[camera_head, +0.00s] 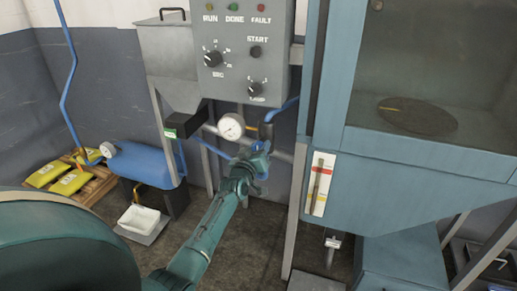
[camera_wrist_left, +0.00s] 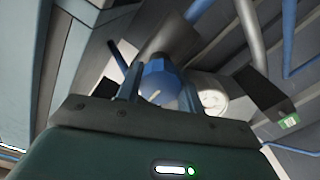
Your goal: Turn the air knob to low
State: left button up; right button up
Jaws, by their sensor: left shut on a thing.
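The air knob (camera_wrist_left: 157,80) is blue with a white pointer line on its face, and it fills the space between my left fingers in the left wrist view. My left gripper (camera_wrist_left: 160,92) is shut on it, one finger on each side. In the head view my left gripper (camera_head: 258,158) reaches up to the pipework below the grey control panel, and its wrist hides most of the knob. I cannot read any low marking near the knob. My right gripper is in neither view.
A round white gauge (camera_head: 231,127) sits just left of the knob. A blue cabinet (camera_head: 400,155) with a window stands close on the right. A blue tank (camera_head: 140,165) and yellow bags (camera_head: 72,181) are at left.

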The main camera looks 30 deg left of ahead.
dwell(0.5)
pick_arm(q)
jog(key=o, duration=1)
jog(key=shift+s, duration=0.1)
jog(key=v, duration=1.3)
jog(key=shift+p, duration=0.45)
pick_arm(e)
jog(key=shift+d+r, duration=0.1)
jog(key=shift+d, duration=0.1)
pick_arm(q)
jog(key=shift+f, duration=0.1)
jog(key=s+d+f+m+g+h+p, duration=0.1)
jog(key=s+d+f+m+g+h, duration=0.2)
jog(key=s+d, duration=0.8)
jog(key=s+d+f+m+g+h+p, duration=0.2)
jog(key=s+d+f+m, duration=0.5)
jog(key=s+d, duration=0.4)
jog(key=f+g+h, duration=0.1)
jog(key=h, duration=0.1)
jog(key=shift+d+m+g+h, duration=0.4)
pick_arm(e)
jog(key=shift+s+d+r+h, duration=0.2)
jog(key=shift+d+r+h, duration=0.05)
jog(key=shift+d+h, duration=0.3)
